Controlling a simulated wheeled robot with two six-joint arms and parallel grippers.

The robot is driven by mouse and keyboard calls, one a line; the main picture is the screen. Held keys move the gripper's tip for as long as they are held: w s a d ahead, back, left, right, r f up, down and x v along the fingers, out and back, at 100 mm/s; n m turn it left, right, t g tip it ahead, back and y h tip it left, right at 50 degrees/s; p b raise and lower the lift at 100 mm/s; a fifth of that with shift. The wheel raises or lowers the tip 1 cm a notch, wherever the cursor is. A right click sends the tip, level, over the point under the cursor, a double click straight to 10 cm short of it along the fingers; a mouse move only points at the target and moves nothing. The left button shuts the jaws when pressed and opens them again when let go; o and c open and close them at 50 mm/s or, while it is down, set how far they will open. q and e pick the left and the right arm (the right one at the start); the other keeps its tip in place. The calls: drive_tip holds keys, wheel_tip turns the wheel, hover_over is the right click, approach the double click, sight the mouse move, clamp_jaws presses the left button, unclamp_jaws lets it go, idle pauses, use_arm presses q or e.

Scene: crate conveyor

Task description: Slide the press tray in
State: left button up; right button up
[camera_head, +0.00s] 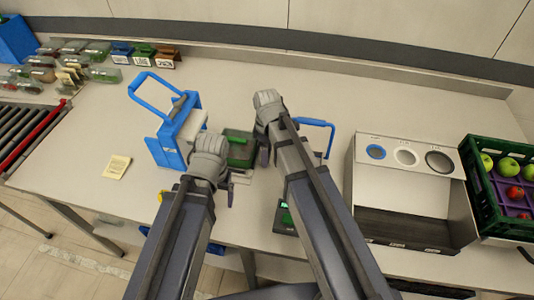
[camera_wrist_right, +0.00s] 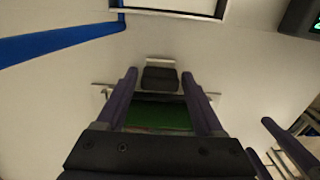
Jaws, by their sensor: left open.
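The blue-and-white press (camera_head: 172,145), with a raised blue loop handle, stands left of centre in the head view. A dark tray-like piece with a green top (camera_head: 240,150) lies to its right, between my two hands; I cannot tell for sure that it is the press tray. My left gripper (camera_head: 231,190) is open beside the near side of this piece. My right gripper (camera_head: 263,152) is at its right side. In the right wrist view, the right fingers (camera_wrist_right: 160,90) stand wide apart over a green panel (camera_wrist_right: 158,115) and a dark block (camera_wrist_right: 160,78). Contact is unclear.
A yellow note (camera_head: 117,167) lies left of the press. A grey bin unit with round holes (camera_head: 405,200) and a green crate of fruit (camera_head: 470,160) stand at the right. Small packs (camera_head: 97,52) line the back left, by a roller conveyor (camera_head: 22,130). A blue frame (camera_head: 317,123) is partly behind my right arm.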

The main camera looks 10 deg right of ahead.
clamp_jaws()
idle(0.3)
idle(0.3)
